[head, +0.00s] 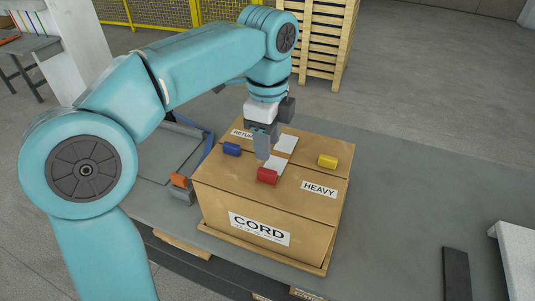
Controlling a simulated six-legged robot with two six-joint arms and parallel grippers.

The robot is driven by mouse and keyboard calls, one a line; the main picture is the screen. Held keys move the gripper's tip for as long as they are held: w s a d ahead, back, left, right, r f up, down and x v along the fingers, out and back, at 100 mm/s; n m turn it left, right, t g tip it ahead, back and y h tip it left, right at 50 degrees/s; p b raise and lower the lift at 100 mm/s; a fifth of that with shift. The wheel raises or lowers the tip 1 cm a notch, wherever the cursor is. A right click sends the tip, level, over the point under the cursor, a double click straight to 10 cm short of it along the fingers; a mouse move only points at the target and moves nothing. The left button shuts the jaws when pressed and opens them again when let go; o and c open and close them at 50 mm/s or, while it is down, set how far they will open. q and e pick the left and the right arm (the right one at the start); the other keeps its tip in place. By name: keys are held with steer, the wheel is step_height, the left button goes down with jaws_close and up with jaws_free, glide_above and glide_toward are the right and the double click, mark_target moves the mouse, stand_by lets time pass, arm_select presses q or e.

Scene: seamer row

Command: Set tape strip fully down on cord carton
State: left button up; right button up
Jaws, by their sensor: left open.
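The cord carton (217,206) is a brown box with a CORD label on its front face. White tape (287,143) lies on its top across the middle, and a second white part (277,164) shows nearer the front. I cannot tell whether these are one strip or two, or whether they lie fully flat. My left gripper (263,153) points down over the carton top, right beside the white tape, and hides part of it. It is open, and I see nothing held between its fingers. My right gripper is out of view.
The carton stands on a wooden base (290,262). Stacked pallets (322,40) and a yellow fence (155,12) stand behind. Grey surface (400,200) to the right is mostly clear.

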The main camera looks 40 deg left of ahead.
arm_select(q)
step_height(320, 180, up, 4)
steer(key=shift+r+p, duration=0.25)
steer(key=shift+p, duration=0.15)
